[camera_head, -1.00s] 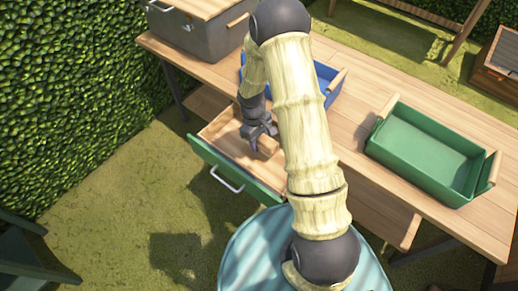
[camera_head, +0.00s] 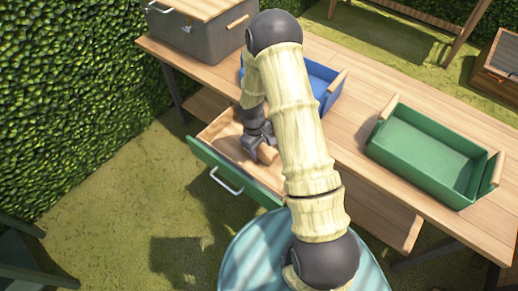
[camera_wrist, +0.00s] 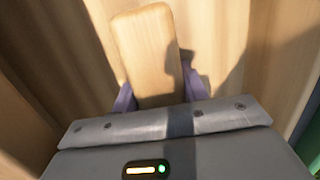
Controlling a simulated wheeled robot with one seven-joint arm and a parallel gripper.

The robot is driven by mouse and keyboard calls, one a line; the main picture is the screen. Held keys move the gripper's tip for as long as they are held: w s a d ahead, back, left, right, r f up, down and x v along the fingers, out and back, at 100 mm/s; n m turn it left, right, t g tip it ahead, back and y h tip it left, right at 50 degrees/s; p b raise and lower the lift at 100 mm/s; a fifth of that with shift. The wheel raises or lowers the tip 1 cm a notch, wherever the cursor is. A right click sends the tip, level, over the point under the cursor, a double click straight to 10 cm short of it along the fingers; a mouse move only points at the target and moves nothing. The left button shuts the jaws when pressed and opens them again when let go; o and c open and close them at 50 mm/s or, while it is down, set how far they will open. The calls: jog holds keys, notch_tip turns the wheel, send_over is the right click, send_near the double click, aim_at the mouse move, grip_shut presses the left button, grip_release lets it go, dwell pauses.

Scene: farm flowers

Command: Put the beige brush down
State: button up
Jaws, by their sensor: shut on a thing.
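The beige brush (camera_wrist: 148,50) shows in the wrist view as a flat, pale wooden piece between the two purple-grey fingers. My gripper (camera_wrist: 155,92) is shut on it. In the head view my gripper (camera_head: 258,148) is low inside the open drawer (camera_head: 228,172), which has a green front and a wooden inside. The brush (camera_head: 267,154) shows there as a small beige end beside the fingers. The drawer's wooden floor lies behind the brush in the wrist view. I cannot tell whether the brush touches that floor.
The wooden table (camera_head: 350,125) stands above the drawer. On it are a blue tray (camera_head: 322,82), partly hidden by my arm, a green tray (camera_head: 425,150) at right, and a grey box (camera_head: 205,30) at the back left. A hedge (camera_head: 70,90) borders the left.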

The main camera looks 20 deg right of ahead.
jog(key=o, duration=1.1)
jog(key=shift+f, duration=0.1)
jog(key=r+p, duration=0.1)
jog(key=r, duration=0.3)
jog(key=w+r+p, duration=0.1)
jog(key=r, duration=0.3)
jog(key=a+r+p, duration=0.1)
jog(key=r, duration=0.3)
jog(key=shift+w+r, duration=0.1)
jog(key=shift+w, duration=0.15)
